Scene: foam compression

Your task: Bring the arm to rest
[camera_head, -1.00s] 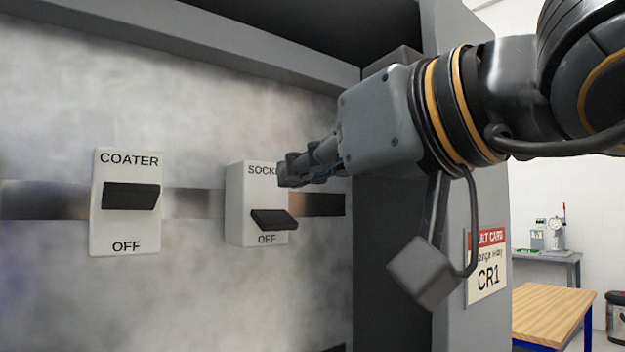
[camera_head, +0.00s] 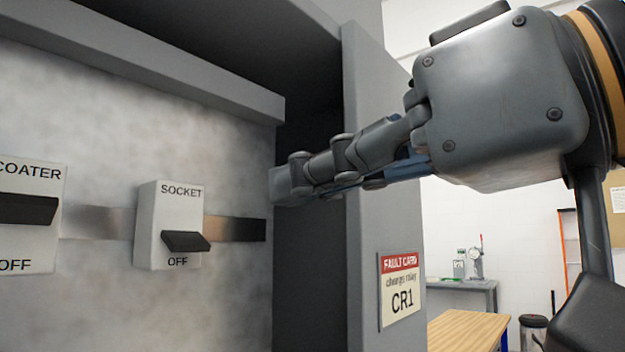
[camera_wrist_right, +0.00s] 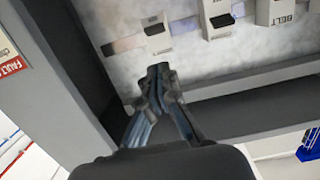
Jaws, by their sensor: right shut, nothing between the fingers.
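My right gripper (camera_head: 290,187) comes in from the right, shut and empty, pointing left into the mouth of the grey cabinet. It is apart from the socket switch (camera_head: 182,241), a white block with a black lever tilted down toward OFF. The coater switch (camera_head: 28,208) is cut by the left edge, its black lever sticking out above the OFF label. In the right wrist view the shut fingertips (camera_wrist_right: 158,72) show in front of the cabinet's back panel, with the switches beyond. My left gripper is not in view.
The cabinet's right side wall (camera_head: 385,130) stands close behind my right fingers and carries a fault card (camera_head: 400,290) reading CR1. Beyond it are a wooden table (camera_head: 465,330), a grey bench (camera_head: 462,284) with small devices, and a bin (camera_head: 533,332).

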